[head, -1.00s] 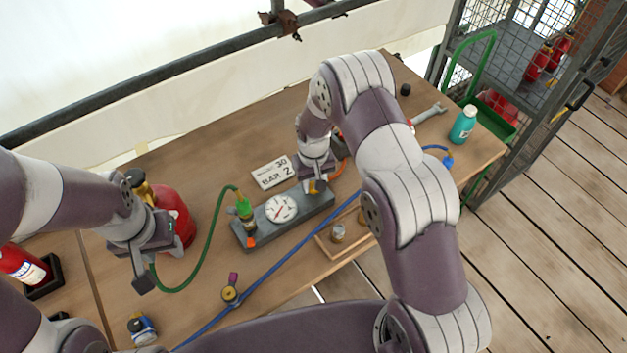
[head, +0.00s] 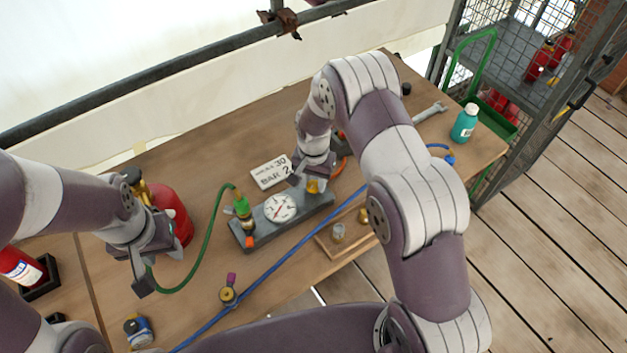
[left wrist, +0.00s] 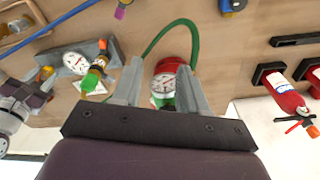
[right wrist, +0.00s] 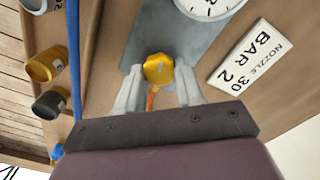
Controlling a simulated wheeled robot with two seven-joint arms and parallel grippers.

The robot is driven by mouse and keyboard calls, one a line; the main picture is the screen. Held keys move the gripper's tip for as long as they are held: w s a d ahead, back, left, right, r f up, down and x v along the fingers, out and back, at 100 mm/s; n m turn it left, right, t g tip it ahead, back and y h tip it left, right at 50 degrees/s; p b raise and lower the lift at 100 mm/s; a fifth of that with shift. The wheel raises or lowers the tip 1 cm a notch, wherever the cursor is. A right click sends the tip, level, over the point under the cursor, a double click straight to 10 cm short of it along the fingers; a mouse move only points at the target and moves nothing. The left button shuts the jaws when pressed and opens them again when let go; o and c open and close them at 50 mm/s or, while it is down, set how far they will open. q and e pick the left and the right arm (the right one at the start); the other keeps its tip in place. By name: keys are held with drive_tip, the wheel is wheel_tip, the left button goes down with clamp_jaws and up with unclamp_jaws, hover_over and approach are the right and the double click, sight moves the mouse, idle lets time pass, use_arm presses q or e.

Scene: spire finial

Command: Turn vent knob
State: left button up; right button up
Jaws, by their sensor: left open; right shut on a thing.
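The yellow vent knob (right wrist: 158,68) sits on the grey gauge block (head: 262,235), at the end away from the green hose fitting. My right gripper (right wrist: 160,78) is shut on the knob, with a finger on each side of it. In the head view the knob (head: 315,186) shows just below my right gripper (head: 314,178), partly hidden by it. The white dial gauge (head: 280,208) is in the middle of the block.
A green hose (head: 212,232) runs from the block's green fitting (head: 243,208) toward the extinguisher. A blue hose (head: 285,260) crosses the bench in front of the block. A white "BAR 2" plate (head: 268,172) lies behind it. A wooden tray (head: 330,252) with fittings is in front.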

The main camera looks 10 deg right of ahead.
sight(313, 185)
drive_tip(key=shift+m, duration=2.1)
drive_tip(key=shift+r, duration=0.1)
drive_tip(key=o, duration=1)
drive_tip(key=shift+o, duration=0.2)
drive_tip(key=shift+s+a, duration=0.1)
drive_tip(key=shift+b, duration=0.3)
drive_tip(key=shift+r, duration=0.25)
wheel_tip(313, 185, up, 12)
drive_tip(key=b, duration=0.2)
